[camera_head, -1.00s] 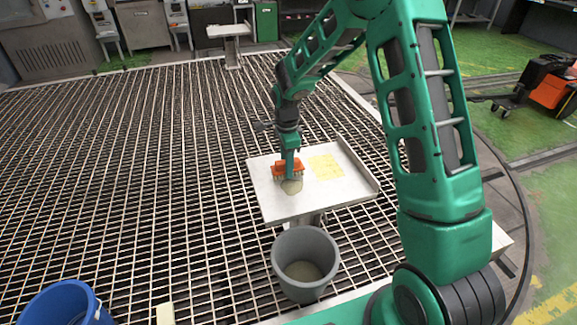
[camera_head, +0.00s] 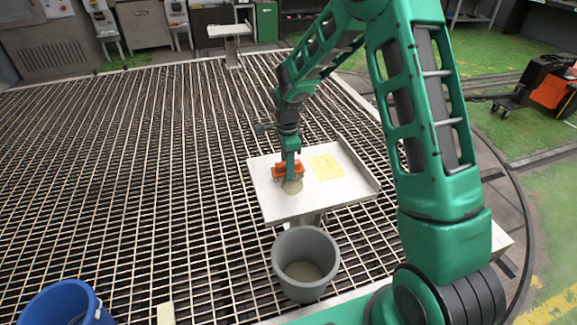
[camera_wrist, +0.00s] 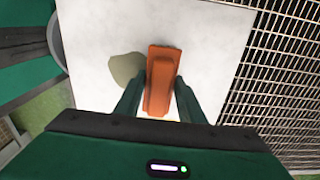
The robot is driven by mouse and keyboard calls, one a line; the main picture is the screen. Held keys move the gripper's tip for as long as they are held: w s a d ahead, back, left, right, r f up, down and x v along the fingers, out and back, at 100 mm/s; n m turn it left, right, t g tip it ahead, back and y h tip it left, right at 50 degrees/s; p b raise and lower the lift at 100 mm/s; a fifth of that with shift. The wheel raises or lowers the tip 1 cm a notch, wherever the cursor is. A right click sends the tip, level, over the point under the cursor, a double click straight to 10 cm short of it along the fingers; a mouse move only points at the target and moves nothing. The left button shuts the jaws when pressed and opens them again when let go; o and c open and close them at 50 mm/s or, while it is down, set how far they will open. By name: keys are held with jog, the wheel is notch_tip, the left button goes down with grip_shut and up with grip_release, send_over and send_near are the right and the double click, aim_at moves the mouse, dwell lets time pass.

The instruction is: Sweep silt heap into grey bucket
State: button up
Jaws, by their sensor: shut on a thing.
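The silt heap (camera_head: 292,187) is a small grey-beige mound on a white tray-like table (camera_head: 270,208). It also shows in the wrist view (camera_wrist: 124,68), left of the brush. My gripper (camera_head: 289,168) is shut on an orange brush (camera_head: 280,171), which also shows between the fingers in the wrist view (camera_wrist: 161,75). The brush is over the table, right beside the heap; whether its underside touches the surface I cannot tell. The grey bucket (camera_head: 276,265) stands below the table's near edge, with some grey-beige matter at its bottom.
A yellow patch (camera_head: 326,167) lies on the table, right of the brush. The table has a raised rim along its right side (camera_head: 357,165). A blue bucket (camera_head: 97,312) and a pale block (camera_head: 166,314) are at the lower left. Open grating surrounds the table.

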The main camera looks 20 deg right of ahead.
jog(key=shift+f, duration=0.2)
jog(key=shift+s+r, duration=0.15)
jog(key=shift+s, duration=1.5)
jog(key=shift+s+a+f, duration=0.1)
jog(key=shift+s+f, duration=0.05)
jog(key=shift+s, duration=1.85)
jog(key=shift+s+a+f, duration=0.1)
jog(key=shift+s, duration=1.85)
jog(key=shift+r, duration=0.1)
jog(key=shift+w+r, duration=0.1)
jog(key=shift+r, duration=0.85)
